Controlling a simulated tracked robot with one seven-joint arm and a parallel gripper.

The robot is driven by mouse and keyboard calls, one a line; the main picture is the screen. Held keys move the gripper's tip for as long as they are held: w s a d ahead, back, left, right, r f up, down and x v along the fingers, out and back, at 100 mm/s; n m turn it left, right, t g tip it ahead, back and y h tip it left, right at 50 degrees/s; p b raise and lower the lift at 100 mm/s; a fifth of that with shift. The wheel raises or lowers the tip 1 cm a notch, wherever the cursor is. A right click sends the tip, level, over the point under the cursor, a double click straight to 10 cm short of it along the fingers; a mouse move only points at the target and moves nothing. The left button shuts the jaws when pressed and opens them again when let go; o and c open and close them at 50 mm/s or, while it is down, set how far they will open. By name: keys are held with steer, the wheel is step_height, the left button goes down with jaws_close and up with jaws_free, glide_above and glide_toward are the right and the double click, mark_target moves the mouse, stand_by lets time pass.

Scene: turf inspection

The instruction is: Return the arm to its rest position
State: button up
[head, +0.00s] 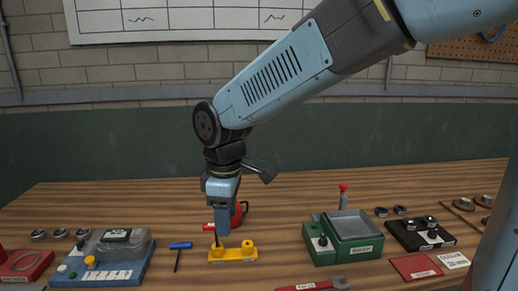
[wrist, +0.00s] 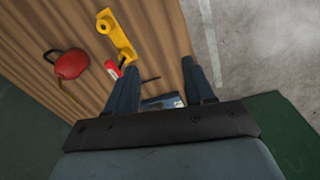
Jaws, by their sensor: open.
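My arm reaches in from the upper right in the head view and bends down over the wooden bench. My gripper (head: 222,230) points down just over or behind a yellow holder (head: 233,255); the head view does not settle how far apart they are. In the wrist view, my gripper (wrist: 160,68) has its two dark fingers spread apart, with nothing held between them. The yellow holder (wrist: 122,40) lies beyond the fingertips there, and a red-handled tool (wrist: 113,69) shows beside the left finger.
A red rounded object (wrist: 71,64) stands close by, partly behind my gripper in the head view. A blue device (head: 75,268) and blue T-handled tool (head: 180,246) are left. A green box (head: 355,253), black block (head: 405,236) and red-handled wrench (head: 312,285) are right.

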steer(key=w+d+r+m+t, duration=0.1)
steer(key=d+r+m, duration=0.25)
steer(key=d, duration=0.45)
steer(key=d+r+m+t, duration=0.1)
steer(key=d+r+m, duration=0.1)
steer(key=d+m, duration=0.35)
steer(key=s+d+m+t, duration=0.1)
steer(key=s+d+m, duration=0.2)
steer(key=d, duration=0.5)
steer(key=s+d+r+m+t, duration=0.1)
steer(key=s+d+m, duration=0.2)
steer(key=d, duration=0.6)
steer(key=shift+s+r+m+t, duration=0.25)
steer(key=shift+s+m+t, duration=0.15)
steer(key=shift+m, duration=0.5)
steer(key=shift+c, duration=0.4)
steer(key=shift+c, duration=0.6)
steer(key=shift+a, duration=0.1)
